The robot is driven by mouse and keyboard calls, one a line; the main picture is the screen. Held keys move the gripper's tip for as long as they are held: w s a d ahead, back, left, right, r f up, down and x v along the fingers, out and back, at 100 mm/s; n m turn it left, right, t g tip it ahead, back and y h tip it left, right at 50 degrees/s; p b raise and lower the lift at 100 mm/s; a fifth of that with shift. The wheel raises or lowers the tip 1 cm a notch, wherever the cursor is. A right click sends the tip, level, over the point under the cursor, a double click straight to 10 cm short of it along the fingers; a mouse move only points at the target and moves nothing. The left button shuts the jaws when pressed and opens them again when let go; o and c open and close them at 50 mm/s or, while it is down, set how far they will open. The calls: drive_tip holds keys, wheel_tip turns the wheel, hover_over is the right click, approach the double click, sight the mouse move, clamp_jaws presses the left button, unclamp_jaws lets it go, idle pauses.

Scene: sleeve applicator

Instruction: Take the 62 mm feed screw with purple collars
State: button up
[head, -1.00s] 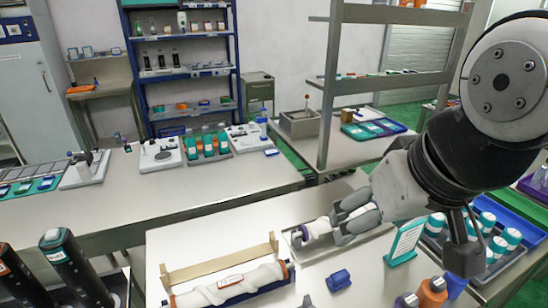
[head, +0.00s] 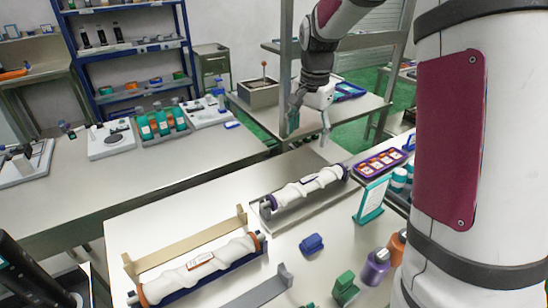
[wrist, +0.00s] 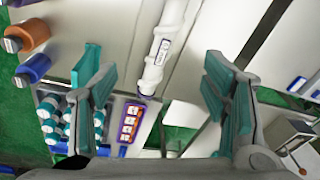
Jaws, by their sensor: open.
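The feed screw with purple collars (head: 310,186) is white and spiral, with a label on it. It lies in a shallow grey tray (head: 318,209) on the near table. In the wrist view the screw (wrist: 168,42) runs down from the top edge between the fingers, its far part cut off. My gripper (head: 309,120) is open and empty, above and beyond the screw in the head view. Its teal-padded fingers (wrist: 160,75) stand apart on either side of the screw in the wrist view, not touching it.
A similar screw with orange collars (head: 200,268) lies on a blue holder at the front left. Purple (head: 376,267) and orange bottles are at the front right.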

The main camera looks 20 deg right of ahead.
sight(309, 179)
drive_tip(key=w+d+f+m+g, duration=0.1)
drive_tip(key=w+d+f+m, duration=0.15)
drive_tip(key=f, duration=0.35)
drive_tip(key=w+d+f+m, duration=0.1)
drive_tip(key=w+d+f, duration=0.2)
drive_tip(key=f, duration=0.2)
drive_tip(key=f+b, duration=0.1)
drive_tip(key=f, duration=0.6)
drive_tip(key=f+b, duration=0.1)
drive_tip(key=f, duration=0.6)
drive_tip(key=shift+w+a, duration=0.1)
drive_tip(key=shift+w, duration=0.1)
clamp_jaws()
drive_tip(key=shift+r, duration=0.15)
